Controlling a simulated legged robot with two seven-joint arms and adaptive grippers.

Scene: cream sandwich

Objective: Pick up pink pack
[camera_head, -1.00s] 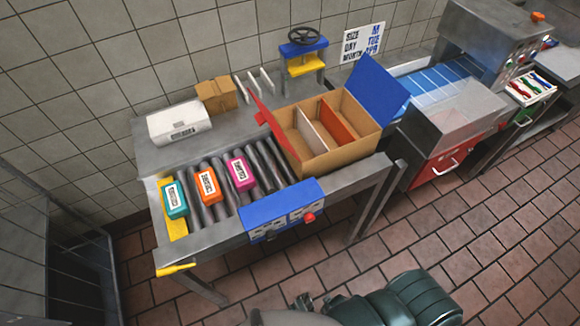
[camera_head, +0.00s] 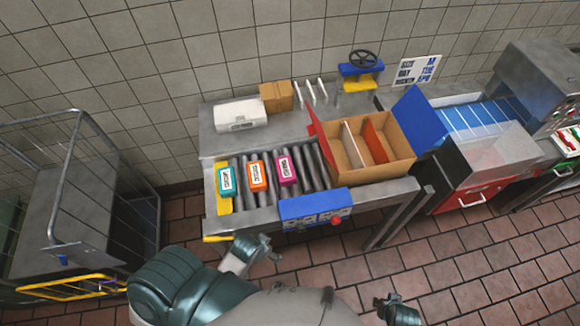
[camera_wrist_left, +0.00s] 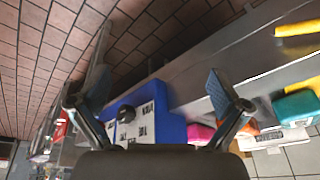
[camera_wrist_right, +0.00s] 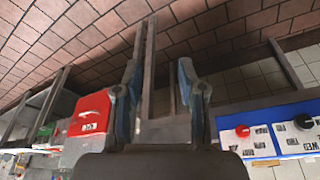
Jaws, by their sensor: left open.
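The pink pack (camera_head: 287,170) with a white label lies on the roller rack in the head view, the rightmost of three packs. In the left wrist view it shows partly (camera_wrist_left: 200,132), behind a finger. My left gripper (camera_head: 257,250) is in front of the rack's near edge, apart from the pack. Its fingers are spread and empty in the left wrist view (camera_wrist_left: 158,85). My right gripper (camera_head: 397,310) is low at the bottom of the head view, away from the rack. Its fingers stand apart with nothing held in the right wrist view (camera_wrist_right: 158,75).
An orange pack (camera_head: 258,175) and a teal pack (camera_head: 226,180) lie left of the pink pack. An open divided box (camera_head: 345,180) stands to the right. A blue control panel (camera_head: 313,205) is on the near edge. A wire cart (camera_head: 70,215) stands at left.

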